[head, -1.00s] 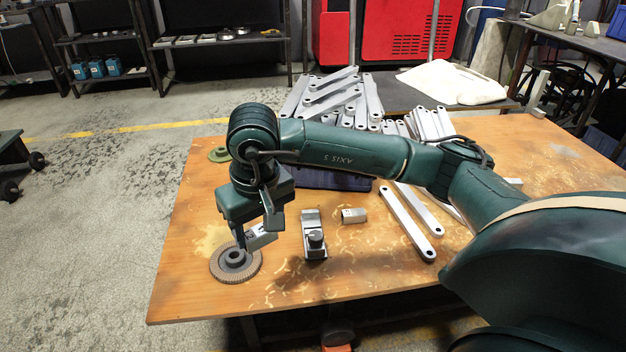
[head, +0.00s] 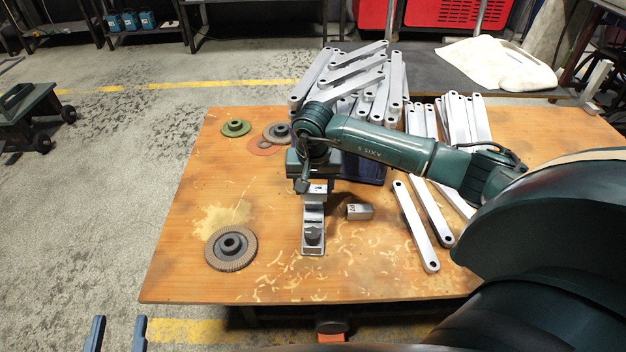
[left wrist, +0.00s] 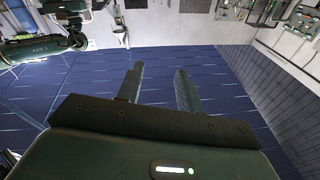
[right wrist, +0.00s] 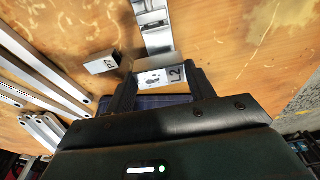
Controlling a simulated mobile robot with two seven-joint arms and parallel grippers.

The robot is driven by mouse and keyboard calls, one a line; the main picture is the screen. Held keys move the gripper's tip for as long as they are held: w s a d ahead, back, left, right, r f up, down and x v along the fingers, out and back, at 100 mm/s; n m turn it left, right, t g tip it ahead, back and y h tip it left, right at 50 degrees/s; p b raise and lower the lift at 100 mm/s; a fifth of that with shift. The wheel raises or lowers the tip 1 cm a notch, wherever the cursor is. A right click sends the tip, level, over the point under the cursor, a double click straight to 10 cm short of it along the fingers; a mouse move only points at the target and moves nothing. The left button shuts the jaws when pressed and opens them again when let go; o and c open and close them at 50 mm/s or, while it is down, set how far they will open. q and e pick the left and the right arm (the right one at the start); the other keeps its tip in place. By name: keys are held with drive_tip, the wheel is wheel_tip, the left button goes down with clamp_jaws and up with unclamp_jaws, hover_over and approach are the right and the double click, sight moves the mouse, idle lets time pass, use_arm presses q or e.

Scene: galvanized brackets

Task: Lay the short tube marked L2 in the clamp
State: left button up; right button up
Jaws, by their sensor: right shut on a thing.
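The short tube marked L2 (right wrist: 165,76) is held crosswise between the fingers of my right gripper (right wrist: 163,82), its marking facing the wrist camera. In the head view my right gripper (head: 314,187) is at the far end of the grey metal clamp (head: 313,222), with the tube partly hidden below the hand.
Another short tube (head: 359,211) with a different marking lies right of the clamp. A grinding disc (head: 231,247) lies to the left, and a green disc (head: 236,128) farther back. Long bars (head: 415,226) lie to the right, more are piled behind.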

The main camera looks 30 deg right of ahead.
sight(313, 200)
drive_tip(key=shift+f+b, duration=0.6)
drive_tip(key=shift+f, duration=0.3)
drive_tip(key=shift+f+b, duration=0.65)
drive_tip(key=shift+f, duration=0.2)
drive_tip(key=shift+f+b, duration=1)
drive_tip(key=shift+f, duration=0.25)
use_arm(q)
drive_tip(key=shift+w+d+r+n+t+h, duration=0.15)
drive_tip(key=shift+w+d+n+t+h, duration=0.15)
drive_tip(key=shift+d+n+h, duration=0.15)
use_arm(e)
drive_tip(key=shift+f, duration=0.3)
drive_tip(key=o, duration=1.1)
